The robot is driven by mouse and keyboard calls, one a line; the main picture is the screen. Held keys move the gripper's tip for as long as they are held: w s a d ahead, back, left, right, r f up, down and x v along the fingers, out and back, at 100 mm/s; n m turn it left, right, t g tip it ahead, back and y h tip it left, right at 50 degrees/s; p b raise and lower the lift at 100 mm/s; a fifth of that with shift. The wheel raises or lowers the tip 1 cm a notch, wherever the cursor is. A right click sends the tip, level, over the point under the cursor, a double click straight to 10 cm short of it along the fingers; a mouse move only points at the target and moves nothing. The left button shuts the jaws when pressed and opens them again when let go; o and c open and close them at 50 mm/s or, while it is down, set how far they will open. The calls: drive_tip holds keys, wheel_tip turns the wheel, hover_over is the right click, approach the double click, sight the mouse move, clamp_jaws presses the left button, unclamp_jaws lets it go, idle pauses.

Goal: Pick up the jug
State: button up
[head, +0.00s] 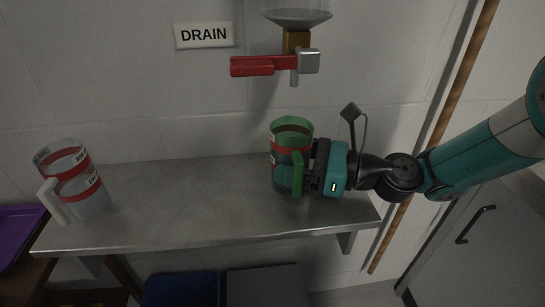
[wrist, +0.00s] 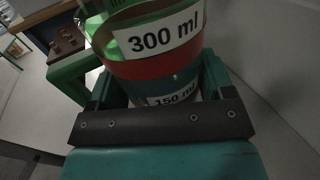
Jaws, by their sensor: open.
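A green jug (head: 287,133) with red bands stands upright on the metal shelf (head: 190,210), right of its middle. Its green handle (head: 289,179) faces the front. In the wrist view the jug (wrist: 155,65) fills the space in front of my gripper, with labels reading 300 ml and 150 ml. My gripper (head: 305,174) comes from the right and is open, its fingers at the jug's sides; the fingertips are partly hidden. A second jug (head: 86,187), clear with red bands and a white handle, stands at the shelf's left end.
A tap with a red lever (head: 252,66) and a funnel (head: 298,18) hang on the wall above the green jug, beside a DRAIN sign (head: 204,35). A brown pole (head: 432,140) runs behind my arm. The shelf between the jugs is clear.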

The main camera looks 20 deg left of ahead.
drive_tip(key=shift+a, duration=0.1)
drive_tip(key=c, duration=0.8)
drive_tip(key=shift+r, duration=0.2)
